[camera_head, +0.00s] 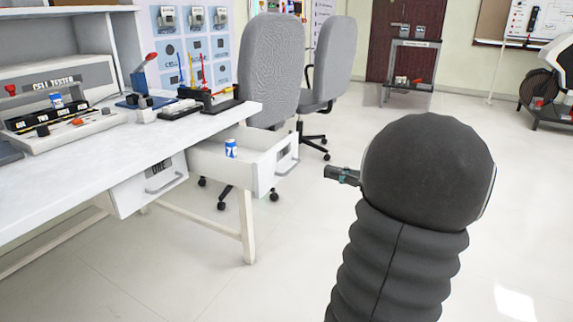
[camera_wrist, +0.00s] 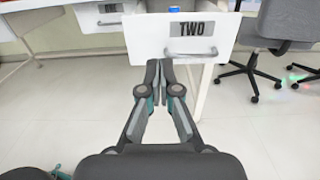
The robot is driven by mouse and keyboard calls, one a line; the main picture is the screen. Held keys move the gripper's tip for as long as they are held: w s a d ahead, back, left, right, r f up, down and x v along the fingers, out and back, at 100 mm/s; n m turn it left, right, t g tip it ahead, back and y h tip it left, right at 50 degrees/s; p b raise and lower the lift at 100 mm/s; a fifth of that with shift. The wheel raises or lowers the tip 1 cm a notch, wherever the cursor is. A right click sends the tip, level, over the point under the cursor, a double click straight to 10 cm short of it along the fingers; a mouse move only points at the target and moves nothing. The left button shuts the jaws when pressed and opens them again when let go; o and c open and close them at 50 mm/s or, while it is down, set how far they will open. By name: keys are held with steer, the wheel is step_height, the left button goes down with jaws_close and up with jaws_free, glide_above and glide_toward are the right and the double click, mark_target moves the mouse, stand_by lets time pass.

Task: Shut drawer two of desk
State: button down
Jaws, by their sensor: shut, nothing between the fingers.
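The white desk (camera_head: 130,158) stands at the left in the head view. Its drawer two (camera_head: 264,173) is pulled out at the desk's right end, with a blue and white can (camera_head: 231,148) inside. In the wrist view the drawer front (camera_wrist: 150,39) carries the label "TWO" and a grey bar handle (camera_wrist: 190,53). My gripper (camera_wrist: 159,66) is shut and empty, its fingertips pointing at the lower part of the drawer front, just left of the handle. In the head view my gripper (camera_head: 328,172) is right of the drawer with a gap between them.
The drawer labelled "ONE" (camera_head: 150,186) looks shut or nearly shut. Grey office chairs (camera_head: 270,65) stand behind the open drawer. A cell tester (camera_head: 60,100) and tools lie on the desk. The floor (camera_head: 290,270) in front of the drawer is clear.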

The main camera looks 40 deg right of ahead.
mark_target(273, 158)
steer(key=b+x, duration=0.1)
steer(key=x, duration=1.2)
steer(key=shift+w, duration=0.4)
steer(key=shift+w, duration=0.1)
